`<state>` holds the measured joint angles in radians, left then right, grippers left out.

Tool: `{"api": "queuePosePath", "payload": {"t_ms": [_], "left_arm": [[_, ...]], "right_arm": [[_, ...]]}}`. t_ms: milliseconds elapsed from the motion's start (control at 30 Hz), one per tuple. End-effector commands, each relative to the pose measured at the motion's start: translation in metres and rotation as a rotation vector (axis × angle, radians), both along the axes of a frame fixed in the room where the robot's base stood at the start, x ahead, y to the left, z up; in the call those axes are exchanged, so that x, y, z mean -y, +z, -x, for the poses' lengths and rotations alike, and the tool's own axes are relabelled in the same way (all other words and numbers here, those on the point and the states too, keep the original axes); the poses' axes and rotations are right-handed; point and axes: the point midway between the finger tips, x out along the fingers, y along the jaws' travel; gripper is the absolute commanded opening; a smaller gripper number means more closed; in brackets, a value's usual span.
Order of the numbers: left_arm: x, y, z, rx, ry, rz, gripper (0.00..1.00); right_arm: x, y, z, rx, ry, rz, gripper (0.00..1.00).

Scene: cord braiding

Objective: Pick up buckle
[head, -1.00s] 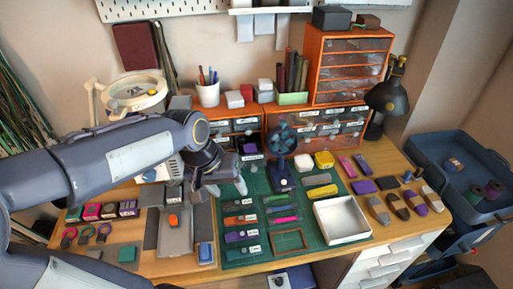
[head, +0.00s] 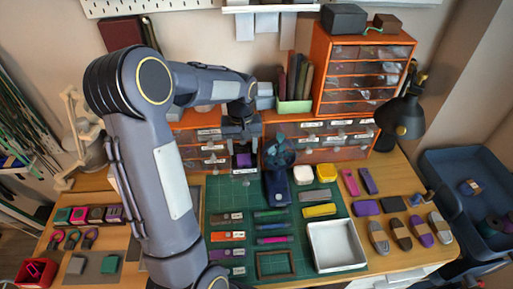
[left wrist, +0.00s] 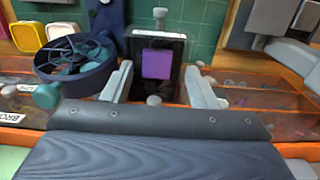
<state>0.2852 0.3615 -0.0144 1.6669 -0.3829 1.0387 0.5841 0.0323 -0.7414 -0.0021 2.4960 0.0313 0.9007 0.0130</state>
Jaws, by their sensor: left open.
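A purple block-like piece (head: 243,160), which may be the buckle, sits in a small dark open box or drawer (left wrist: 178,43) in front of the orange drawer unit. It also shows as a purple square in the left wrist view (left wrist: 158,63). My left gripper (head: 240,130) is above it, pointing down. In the left wrist view my open fingers (left wrist: 159,77) stand to either side of the dark box, with nothing held between them. I cannot tell how high the fingertips are above the piece. My right gripper is not in view.
A dark blue fan (head: 277,170) stands close beside the gripper, also in the left wrist view (left wrist: 75,62). The green mat (head: 222,192) holds several coloured strips and a white tray (head: 336,246). Orange drawers (head: 330,140) stand behind. My arm covers the table's left middle.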

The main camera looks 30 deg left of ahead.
Motion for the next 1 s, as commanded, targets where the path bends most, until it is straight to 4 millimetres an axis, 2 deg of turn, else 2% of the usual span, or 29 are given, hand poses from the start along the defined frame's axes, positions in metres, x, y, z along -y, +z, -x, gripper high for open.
{"api": "queuePosePath", "payload": {"t_ms": [367,600,900,1000], "left_arm": [[-0.002,-0.038,-0.004,-0.006,0.002,0.001,0.53],[-0.003,-0.072,-0.009,-0.005,0.001,0.000,0.53],[-0.003,-0.078,-0.009,-0.001,0.001,-0.001,0.53],[-0.003,-0.078,-0.009,-0.001,0.001,-0.001,0.41]], "right_arm": [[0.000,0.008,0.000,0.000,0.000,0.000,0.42],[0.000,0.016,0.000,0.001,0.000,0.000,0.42],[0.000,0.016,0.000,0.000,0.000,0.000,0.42],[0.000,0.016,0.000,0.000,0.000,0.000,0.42]]}}
